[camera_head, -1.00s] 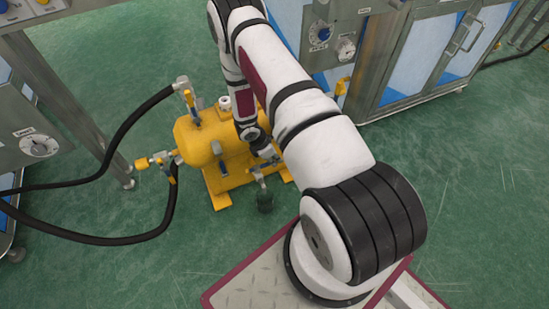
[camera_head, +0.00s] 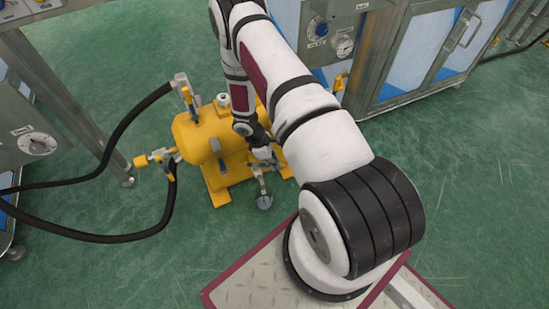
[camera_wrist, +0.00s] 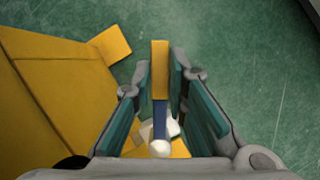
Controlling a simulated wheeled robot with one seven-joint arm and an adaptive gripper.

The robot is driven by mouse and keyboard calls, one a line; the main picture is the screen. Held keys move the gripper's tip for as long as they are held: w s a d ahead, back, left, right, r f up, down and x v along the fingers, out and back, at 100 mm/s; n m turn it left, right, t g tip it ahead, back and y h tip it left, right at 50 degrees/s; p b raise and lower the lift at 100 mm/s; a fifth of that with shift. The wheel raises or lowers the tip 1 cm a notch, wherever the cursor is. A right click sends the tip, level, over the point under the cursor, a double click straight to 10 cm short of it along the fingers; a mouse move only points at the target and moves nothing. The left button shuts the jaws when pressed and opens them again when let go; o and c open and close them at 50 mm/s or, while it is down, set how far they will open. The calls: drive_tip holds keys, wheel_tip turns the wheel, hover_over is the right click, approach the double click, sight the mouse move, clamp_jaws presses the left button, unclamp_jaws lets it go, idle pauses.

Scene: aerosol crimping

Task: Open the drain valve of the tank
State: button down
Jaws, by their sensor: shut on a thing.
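The yellow tank (camera_head: 195,140) stands on the floor, left of my arm. Its drain valve (camera_head: 262,181) is low on the side facing the camera, with a small round piece (camera_head: 264,202) at its lower end. In the wrist view, a blue lever with a yellow end (camera_wrist: 160,85) lies between the two teal-padded fingers of my gripper (camera_wrist: 162,72). The gripper is shut on this lever. The yellow tank (camera_wrist: 45,95) fills the left of that view. The valve body is mostly hidden under the gripper.
Black hoses (camera_head: 110,239) run from the tank's left-side fittings to the left. A metal cabinet (camera_head: 400,50) stands behind on the right. The green floor in front of the tank is clear.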

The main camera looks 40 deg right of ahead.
drive_tip(key=s+a+m+g+y, duration=0.1)
drive_tip(key=a+m+y, duration=0.3)
drive_tip(key=a+m, duration=0.3)
drive_tip(key=shift+s+a+m, duration=0.15)
drive_tip(key=shift+s+m, duration=0.25)
drive_tip(key=shift+m, duration=2.2)
drive_tip(key=c, duration=1.6)
unclamp_jaws()
drive_tip(key=v, duration=1.2)
